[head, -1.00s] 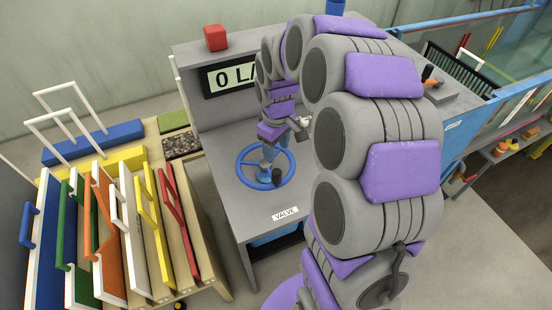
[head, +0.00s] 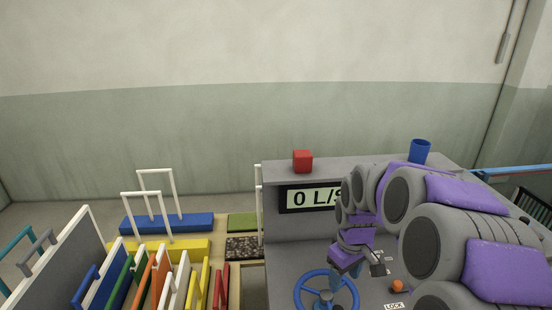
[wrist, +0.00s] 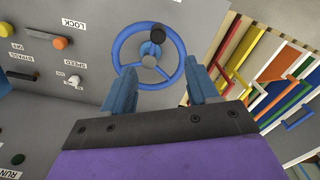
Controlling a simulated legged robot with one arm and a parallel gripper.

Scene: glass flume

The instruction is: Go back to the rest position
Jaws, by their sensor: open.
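My gripper (wrist: 162,88) is open and empty in the wrist view, its two blue fingers apart. The blue valve wheel (wrist: 126,50) with its dark knob (wrist: 157,36) lies ahead of the fingers, with no visible contact. In the head view my gripper (head: 345,287) hangs over the right part of the wheel (head: 300,290) and hides some of it. My arm's grey and purple links fill the lower right of the head view and cover part of the display (head: 300,197), which reads 0 L/S or similar.
A red cube (head: 302,161) and a blue cup (head: 420,151) stand on the panel's top ledge. An orange knob (wrist: 61,43) sits by the LOCK label. A rack of coloured, handled panels (head: 150,280) stands left of the console. The wall behind is clear.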

